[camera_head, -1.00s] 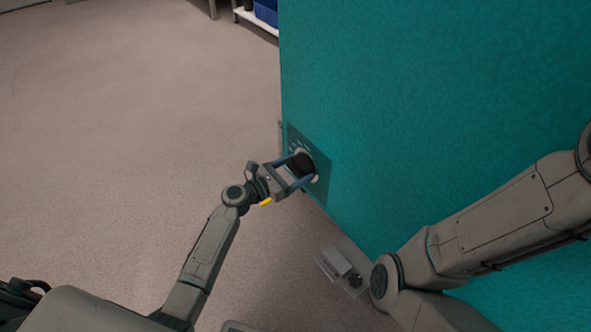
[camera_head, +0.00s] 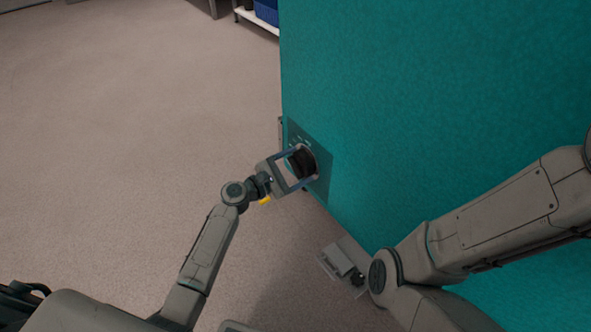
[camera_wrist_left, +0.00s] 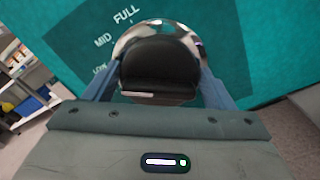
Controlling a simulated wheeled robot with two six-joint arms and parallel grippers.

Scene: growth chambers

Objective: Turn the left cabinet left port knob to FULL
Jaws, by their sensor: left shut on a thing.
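The knob (camera_head: 302,161) is black and round, on a darker teal panel (camera_head: 321,158) at the left edge of the teal cabinet. My left gripper (camera_head: 305,168) is shut on it, with one blue-grey finger on either side. In the left wrist view the knob (camera_wrist_left: 160,65) sits between the fingers (camera_wrist_left: 157,90), inside a shiny silver ring. A short pale mark shows on its lower left part. The labels FULL (camera_wrist_left: 127,14), MID and LOW run along an arc to the knob's left. Which label the knob points to is unclear.
The teal cabinet wall (camera_head: 430,110) fills the right side. My right arm crosses in front of it, with a grey end (camera_head: 344,262) low in the picture, too unclear to read. Open floor (camera_head: 130,130) lies to the left. A shelf with a blue bin (camera_head: 266,12) stands at the back.

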